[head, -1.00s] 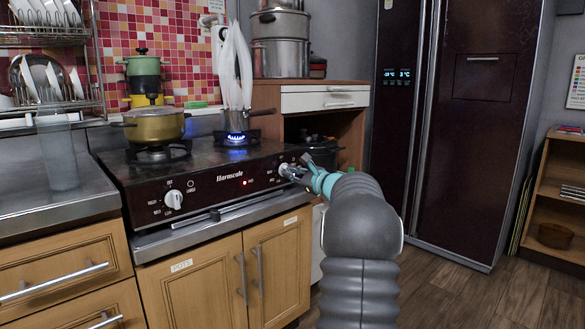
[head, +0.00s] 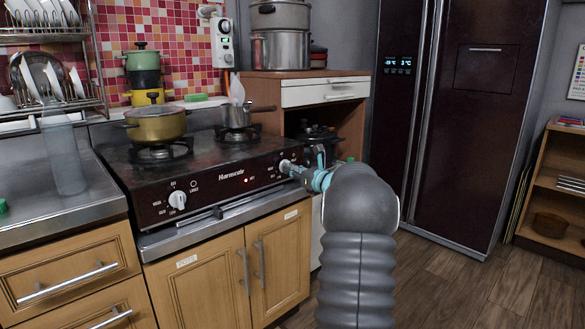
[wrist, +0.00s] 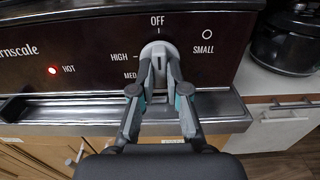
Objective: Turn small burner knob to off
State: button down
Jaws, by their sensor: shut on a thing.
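The small burner knob (wrist: 158,54) is on the right of the dark stove panel in the wrist view, below the OFF mark and left of the SMALL label. The red HOT light (wrist: 53,70) is lit.
A yellow pot (head: 156,124) stands on the left burner. The large burner knob (head: 177,200) is on the panel's left. A metal ledge (wrist: 80,108) runs below the panel. A dark pot (wrist: 288,42) stands right of the stove.

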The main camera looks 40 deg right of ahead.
dwell(0.4)
jog(key=c, duration=1.2)
grip_release()
jog(key=shift+o, duration=0.2)
jog(key=shift+s, duration=0.1)
jog(key=s+d, duration=0.1)
jog(key=s, duration=1)
jog(key=shift+s, duration=0.4)
